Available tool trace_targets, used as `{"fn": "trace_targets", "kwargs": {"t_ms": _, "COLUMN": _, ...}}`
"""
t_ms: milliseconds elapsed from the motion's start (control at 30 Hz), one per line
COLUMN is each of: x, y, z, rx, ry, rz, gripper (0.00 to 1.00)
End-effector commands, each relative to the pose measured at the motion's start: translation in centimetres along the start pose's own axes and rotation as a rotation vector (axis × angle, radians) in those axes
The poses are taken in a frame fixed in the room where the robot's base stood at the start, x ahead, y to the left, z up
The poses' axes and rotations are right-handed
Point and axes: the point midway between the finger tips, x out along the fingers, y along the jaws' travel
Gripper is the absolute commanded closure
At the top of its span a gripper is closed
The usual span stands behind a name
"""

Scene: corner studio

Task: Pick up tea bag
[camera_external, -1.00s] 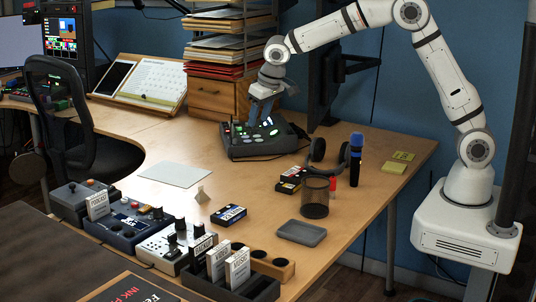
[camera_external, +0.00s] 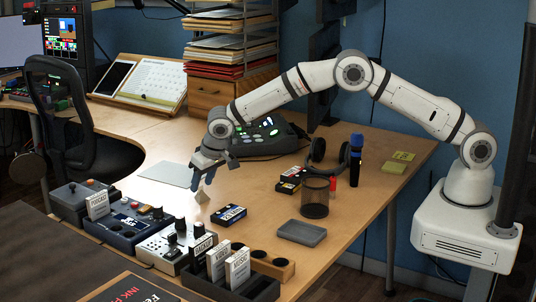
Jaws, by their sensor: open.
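A small beige tea bag (camera_external: 202,196) stands on the wooden desk, left of the middle, like a little pyramid. My gripper (camera_external: 198,178) hangs just above it, with its grey fingers pointing down. The fingers are open and appear empty. I cannot tell from this view whether a fingertip touches the top of the tea bag.
Control boxes (camera_external: 123,229) line the front edge. A flat grey pad (camera_external: 170,173) lies behind left. A mesh cup (camera_external: 315,198), headphones (camera_external: 330,156) and a blue-topped microphone (camera_external: 356,155) stand to the right.

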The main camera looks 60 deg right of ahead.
Motion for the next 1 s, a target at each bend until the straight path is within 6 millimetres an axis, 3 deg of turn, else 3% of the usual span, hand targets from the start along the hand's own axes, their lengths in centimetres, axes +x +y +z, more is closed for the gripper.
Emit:
{"fn": "trace_targets", "kwargs": {"t_ms": 133, "x": 2.0, "y": 0.0, "z": 0.1, "rx": 0.000, "ry": -0.001, "rz": 0.000, "gripper": 0.55}}
{"fn": "trace_targets", "kwargs": {"t_ms": 433, "x": 2.5, "y": 0.0, "z": 0.0, "rx": 0.000, "ry": 0.001, "rz": -0.001, "gripper": 0.55}}
{"fn": "trace_targets", "kwargs": {"t_ms": 1000, "x": 2.5, "y": 0.0, "z": 0.0, "rx": 0.000, "ry": 0.000, "rz": 0.000, "gripper": 1.00}}
